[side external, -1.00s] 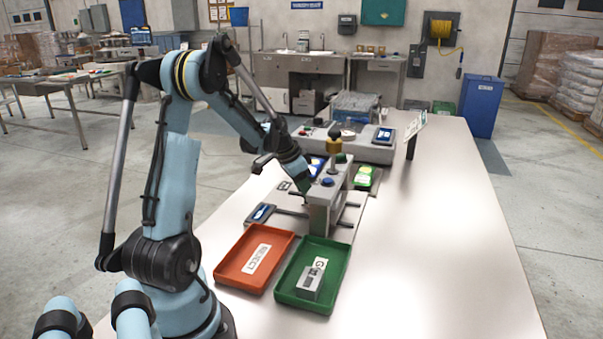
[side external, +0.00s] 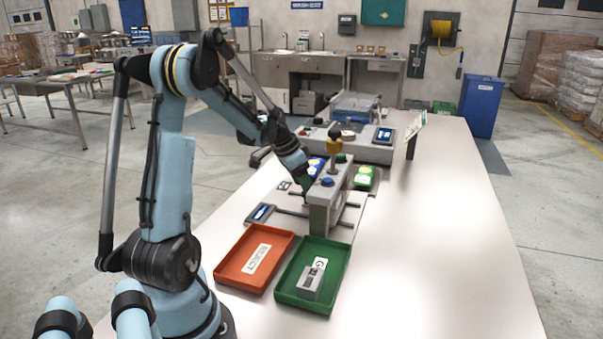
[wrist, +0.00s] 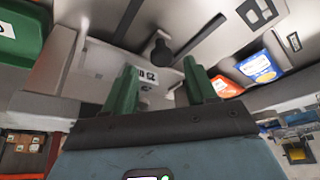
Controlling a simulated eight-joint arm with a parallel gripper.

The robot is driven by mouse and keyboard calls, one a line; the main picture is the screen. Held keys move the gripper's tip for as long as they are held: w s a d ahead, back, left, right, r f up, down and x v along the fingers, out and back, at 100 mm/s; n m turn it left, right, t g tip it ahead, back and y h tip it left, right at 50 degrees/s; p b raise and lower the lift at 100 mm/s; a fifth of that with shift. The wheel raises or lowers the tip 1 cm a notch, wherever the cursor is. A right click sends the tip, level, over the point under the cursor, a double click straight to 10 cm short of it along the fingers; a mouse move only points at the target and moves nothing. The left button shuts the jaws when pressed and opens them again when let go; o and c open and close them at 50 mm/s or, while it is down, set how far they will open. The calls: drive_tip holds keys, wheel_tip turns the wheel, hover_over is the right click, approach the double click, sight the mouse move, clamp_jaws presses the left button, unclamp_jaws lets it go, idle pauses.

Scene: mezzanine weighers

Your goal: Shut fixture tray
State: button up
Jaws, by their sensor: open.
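The grey fixture (side external: 319,218) stands on the table with a blue button on top and dark rods beside its base. In the wrist view two dark rails and a black knob (wrist: 162,52) show on a pale grey surface. I cannot tell clearly which part is the tray or how far out it is. My gripper (wrist: 160,68) is open, its green fingers apart on either side of the knob's line. The knob lies just past the fingertips, and no contact is clear. In the side view my gripper (side external: 305,184) is low behind the fixture, partly hidden.
A red REJECT tray (side external: 232,277) and a green tray (side external: 335,290) holding a grey block stand in front of the fixture. Coloured packets (wrist: 262,67) lie to the side in the wrist view. A grey machine (side external: 362,152) stands behind. The table's right side is clear.

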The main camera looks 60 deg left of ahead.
drive_tip(key=v, duration=0.9)
drive_tip(key=shift+r, duration=0.4)
drive_tip(key=shift+s+d, duration=0.1)
drive_tip(key=shift+y, duration=0.3)
drive_tip(key=d, duration=0.4)
drive_tip(key=w+d, duration=0.1)
drive_tip(key=d, duration=0.4)
drive_tip(key=w+d, duration=0.1)
drive_tip(key=d, duration=0.4)
drive_tip(key=shift+r, duration=0.4)
drive_tip(key=s+d+f+t, duration=0.1)
drive_tip(key=s+d, duration=0.1)
drive_tip(key=d, duration=0.6)
drive_tip(key=s+d+f+t, duration=0.1)
drive_tip(key=s+d+f, duration=0.1)
drive_tip(key=d, duration=0.5)
drive_tip(key=shift+d+t, duration=0.3)
drive_tip(key=shift+d, duration=0.05)
